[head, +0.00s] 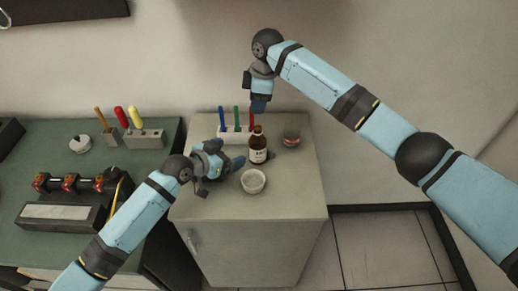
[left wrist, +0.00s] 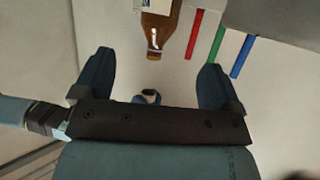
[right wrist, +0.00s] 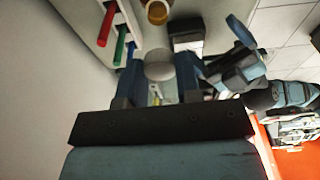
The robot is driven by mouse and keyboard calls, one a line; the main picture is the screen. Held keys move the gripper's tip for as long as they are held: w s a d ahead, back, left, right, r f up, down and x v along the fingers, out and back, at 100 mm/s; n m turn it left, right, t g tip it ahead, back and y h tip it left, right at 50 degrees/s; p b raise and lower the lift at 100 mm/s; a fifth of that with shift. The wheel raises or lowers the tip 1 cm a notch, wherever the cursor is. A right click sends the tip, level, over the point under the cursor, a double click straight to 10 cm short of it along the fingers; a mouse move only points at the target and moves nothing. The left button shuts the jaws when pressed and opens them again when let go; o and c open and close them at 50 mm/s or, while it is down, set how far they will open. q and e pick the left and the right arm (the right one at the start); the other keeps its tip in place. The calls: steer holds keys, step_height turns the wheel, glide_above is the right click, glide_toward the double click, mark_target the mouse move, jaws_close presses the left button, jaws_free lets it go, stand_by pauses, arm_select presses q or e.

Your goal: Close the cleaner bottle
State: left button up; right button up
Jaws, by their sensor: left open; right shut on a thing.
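The brown cleaner bottle (head: 258,155) with a pale label stands upright on the light cabinet top. Its neck shows between the fingers' directions in the left wrist view (left wrist: 160,28), and its round amber top shows in the right wrist view (right wrist: 157,12). My left gripper (head: 229,157) is open and empty, just left of the bottle, its fingers pointing toward it. My right gripper (head: 259,105) is above and behind the bottle, shut on a small round grey-white thing, seemingly the cap (right wrist: 158,65). The cap is hidden in the head view.
A white bowl (head: 253,182) sits in front of the bottle. A marker holder (head: 233,137) with blue, green and red markers stands behind, and a small jar (head: 291,138) stands to the right. A green table (head: 60,157) with tools is at the left. The cabinet's front right is clear.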

mark_target(251, 145)
stand_by(0.3)
arm_select(q)
steer(key=x, duration=1.2)
steer(key=shift+r, duration=0.1)
steer(key=c, duration=1.4)
arm_select(e)
steer(key=shift+f, duration=2.5)
steer(key=shift+f, duration=0.1)
steer(key=shift+f, duration=0.8)
steer(key=shift+f, duration=0.55)
